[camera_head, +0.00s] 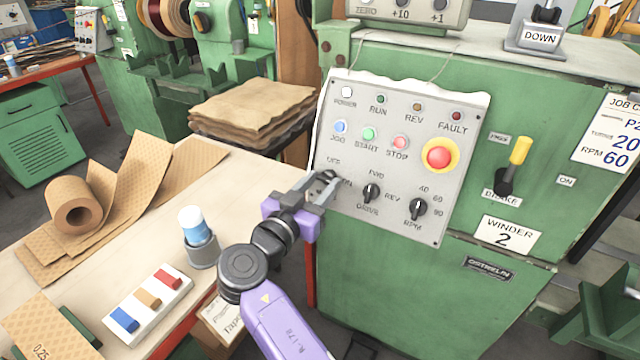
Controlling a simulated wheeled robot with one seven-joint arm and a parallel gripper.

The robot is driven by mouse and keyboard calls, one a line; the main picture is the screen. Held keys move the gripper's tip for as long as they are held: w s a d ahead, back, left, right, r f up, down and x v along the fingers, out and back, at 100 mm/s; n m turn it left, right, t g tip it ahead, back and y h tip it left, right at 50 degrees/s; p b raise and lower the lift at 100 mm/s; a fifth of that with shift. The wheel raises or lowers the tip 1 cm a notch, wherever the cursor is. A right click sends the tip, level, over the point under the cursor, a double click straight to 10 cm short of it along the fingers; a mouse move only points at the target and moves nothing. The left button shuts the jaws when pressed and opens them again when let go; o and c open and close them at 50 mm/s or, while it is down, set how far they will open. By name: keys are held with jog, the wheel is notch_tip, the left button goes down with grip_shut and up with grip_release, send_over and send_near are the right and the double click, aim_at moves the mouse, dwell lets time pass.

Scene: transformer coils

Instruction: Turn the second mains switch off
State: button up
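The grey control panel (345,215) is on the front of a green machine with a "WINDER 2" plate (507,235). A dark rotary knob (326,175) sits at the panel's lower left, with an "OFF" mark above it and lettering to its right partly covered. My gripper (323,184) is at this knob, with its two grey fingers apart and their tips on either side of it. The fingers hide much of the knob, so its angle and any grip on it are unclear. The white "POWER" lamp (347,92) is at the panel's upper left.
Beside the knob are the drive knob (371,193) and RPM knob (417,208). Above are several buttons and a red emergency button (439,155). A yellow-handled brake lever (519,152) stands right. The bench (255,188) holds a paper roll (75,205) and a glue bottle (193,222).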

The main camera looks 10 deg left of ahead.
grip_shut()
